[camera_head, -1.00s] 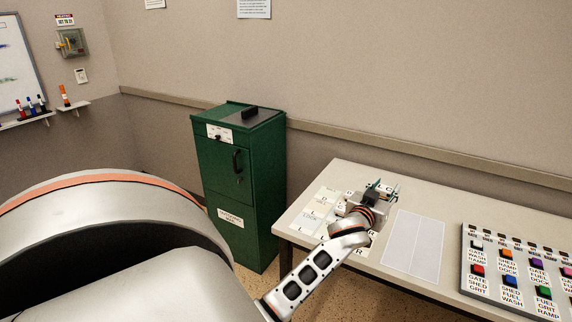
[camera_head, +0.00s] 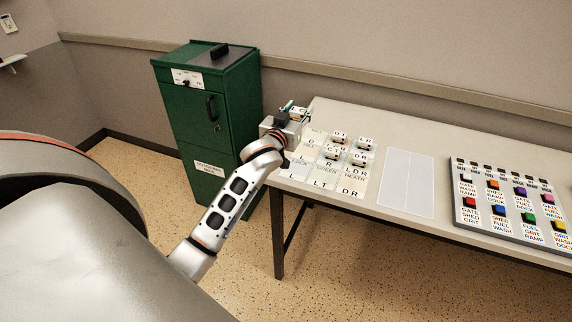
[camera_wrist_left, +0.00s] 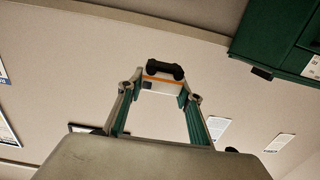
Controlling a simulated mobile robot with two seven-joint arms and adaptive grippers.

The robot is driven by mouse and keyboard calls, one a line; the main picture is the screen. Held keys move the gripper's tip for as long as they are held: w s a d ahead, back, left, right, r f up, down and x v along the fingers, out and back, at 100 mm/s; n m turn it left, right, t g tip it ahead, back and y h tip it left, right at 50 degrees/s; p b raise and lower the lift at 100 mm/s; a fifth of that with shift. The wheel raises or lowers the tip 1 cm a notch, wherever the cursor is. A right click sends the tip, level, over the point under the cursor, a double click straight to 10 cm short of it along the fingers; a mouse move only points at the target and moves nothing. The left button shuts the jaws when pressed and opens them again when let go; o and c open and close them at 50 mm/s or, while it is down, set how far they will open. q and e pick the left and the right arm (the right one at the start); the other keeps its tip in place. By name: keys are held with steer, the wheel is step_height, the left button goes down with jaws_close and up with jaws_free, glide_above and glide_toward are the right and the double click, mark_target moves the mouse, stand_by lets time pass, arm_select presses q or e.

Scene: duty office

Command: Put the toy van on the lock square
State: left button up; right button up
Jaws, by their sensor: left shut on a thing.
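My left gripper (camera_head: 291,113) is shut on a small white toy van (camera_head: 301,112), lettered on top, near the table's back left corner. In the left wrist view, the van (camera_wrist_left: 162,87) shows an orange stripe and black wheels between the green-lined fingers. It looks raised off the table. The lock square (camera_head: 299,164) is a pale square at the left edge of the grid of lettered squares, just in front of my gripper, with nothing seen on it. My wrist hides part of the grid's left side. My right gripper is out of view.
Several other white toy vans stand on the grid, such as one marked DT (camera_head: 340,137) and one marked LR (camera_head: 366,143). A blank pale panel (camera_head: 407,184) and a board of coloured buttons (camera_head: 510,205) lie to the right. A green cabinet (camera_head: 205,125) stands left of the table (camera_head: 450,135).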

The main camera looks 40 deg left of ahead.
arm_select(q)
steer(key=b, duration=0.3)
glide_above(297, 168)
step_height(297, 168, down, 15)
steer(key=shift+r, duration=0.15)
steer(key=shift+f+b, duration=0.3)
steer(key=shift+f, duration=0.2)
step_height(297, 168, down, 4)
steer(key=shift+f+b, duration=0.1)
steer(key=shift+b, duration=0.65)
steer(key=shift+f, duration=0.15)
steer(key=o, duration=0.9)
steer(key=shift+o, duration=0.8)
